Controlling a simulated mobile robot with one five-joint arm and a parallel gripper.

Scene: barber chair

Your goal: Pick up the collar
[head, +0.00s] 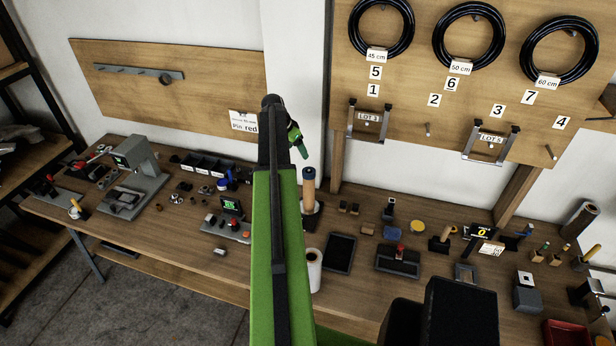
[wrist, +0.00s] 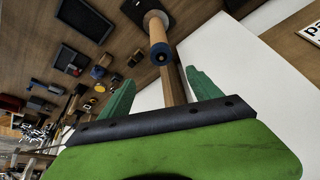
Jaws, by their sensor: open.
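I cannot tell for sure which thing is the collar. Small dark round parts (head: 176,199) lie on the bench left of my arm in the head view, too small to tell apart. A dark ring (head: 166,79) also shows at the rail on the left wall board. My gripper (head: 298,140) is raised above the bench, in front of the wall. In the wrist view its green fingers (wrist: 160,78) are spread with nothing between them. A wooden roller with a dark blue end (wrist: 160,54) shows beyond the fingers, apart from them.
The workbench (head: 140,240) holds many small tools. A grey press-like device (head: 138,170) stands at left. The upright roller (head: 308,185) and a white roll (head: 313,270) stand near my arm. A black tray (head: 340,253) lies right of them. Black hose coils (head: 469,68) hang on the right board.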

